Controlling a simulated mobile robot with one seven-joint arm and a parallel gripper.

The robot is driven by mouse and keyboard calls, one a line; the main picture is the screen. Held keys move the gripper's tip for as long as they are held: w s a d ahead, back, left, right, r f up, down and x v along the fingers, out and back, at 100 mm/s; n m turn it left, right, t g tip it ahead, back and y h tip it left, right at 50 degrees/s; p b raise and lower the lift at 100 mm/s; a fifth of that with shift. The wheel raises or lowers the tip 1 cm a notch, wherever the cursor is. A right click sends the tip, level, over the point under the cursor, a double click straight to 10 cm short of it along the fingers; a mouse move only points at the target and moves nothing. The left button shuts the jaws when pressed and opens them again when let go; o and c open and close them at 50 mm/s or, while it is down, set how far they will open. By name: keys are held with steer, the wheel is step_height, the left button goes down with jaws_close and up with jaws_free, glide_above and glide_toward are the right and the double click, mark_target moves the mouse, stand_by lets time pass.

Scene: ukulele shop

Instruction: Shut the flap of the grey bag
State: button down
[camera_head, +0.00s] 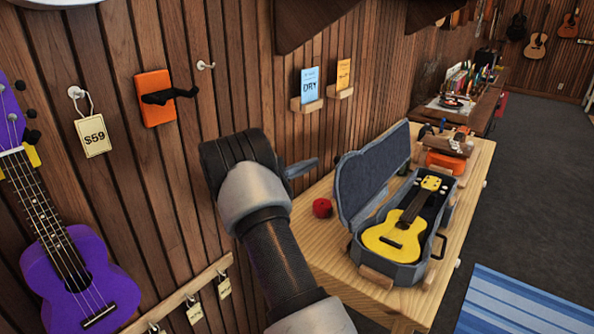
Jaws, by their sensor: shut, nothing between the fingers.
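The grey bag (405,272) is a ukulele-shaped case lying open on the wooden bench at the right. Its flap (372,182) stands raised along the left side, its lining facing the inside. A yellow ukulele (398,238) lies in the bag with its neck toward the back. My arm rises from the bottom middle. My gripper (303,168) shows only in part beyond the dark wrist, as a grey piece pointing right toward the flap. It is shut and empty, and looks apart from the flap; the distance in depth is hard to judge.
A red round object (322,207) sits on the bench (335,257) left of the flap. An orange item (441,162) stands behind the bag. The plank wall at left carries a purple ukulele (75,270) and an orange hanger (155,98). Dark floor is open at right.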

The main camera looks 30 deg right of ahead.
steer(key=shift+s+d+r+p, duration=0.2)
steer(key=shift+s+d+r, duration=0.1)
steer(key=shift+s+d, duration=0.55)
steer(key=shift+s+d+r+p, duration=0.15)
steer(key=shift+s+d+r, duration=0.1)
steer(key=shift+s+d, duration=0.55)
steer(key=shift+s+b, duration=0.1)
steer(key=shift+b, duration=0.3)
